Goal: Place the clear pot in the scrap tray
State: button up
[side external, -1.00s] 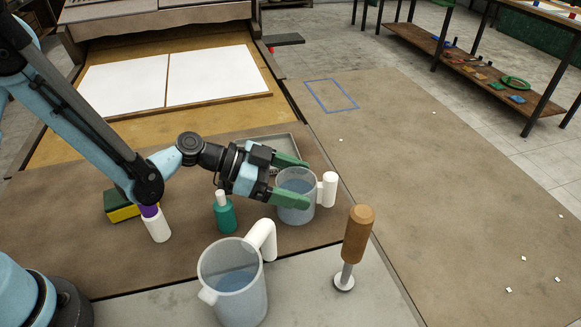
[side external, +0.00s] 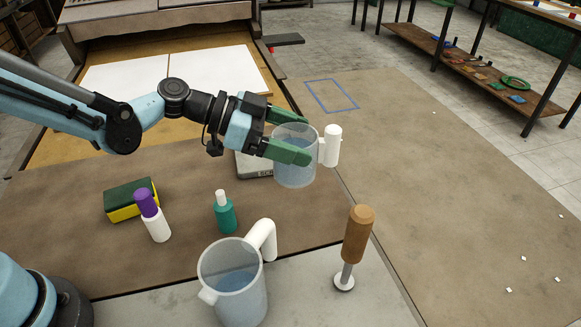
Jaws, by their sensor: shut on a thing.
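A clear pot (side external: 294,172) with a white handle on its right side holds some bluish liquid. My gripper (side external: 291,137) has green fingers shut around the pot's upper body from the left. The pot is held upright, apparently lifted above the brown bench. A grey tray (side external: 253,170) with partly visible lettering lies behind and to the left of the pot. My gripper and the pot hide much of this tray. Whether anything lies in it cannot be seen.
A larger clear jug (side external: 232,297) stands at the front, with a wooden-handled tool (side external: 357,235) to its right. A teal bottle (side external: 225,216), a purple-capped white bottle (side external: 156,225) and a yellow-green sponge (side external: 129,200) stand to the left. The right bench edge runs close by.

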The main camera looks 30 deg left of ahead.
jog(key=w+a+r+n+t+y, duration=0.1)
jog(key=w+a+n+t+y, duration=0.15)
jog(key=a, duration=0.35)
jog(key=shift+h, duration=0.45)
jog(key=shift+w+a+f, duration=1.2)
jog(key=shift+a+f, duration=0.2)
jog(key=shift+f, duration=0.3)
jog(key=shift+w+a+f, duration=1.2)
jog(key=shift+a+f, duration=0.25)
jog(key=shift+f, duration=0.25)
jog(key=shift+w+a+f, duration=1.2)
jog(key=shift+a+f, duration=0.2)
jog(key=shift+f, duration=0.3)
jog(key=shift+f, duration=0.1)
jog(key=o, duration=1.5)
jog(key=shift+f, duration=0.1)
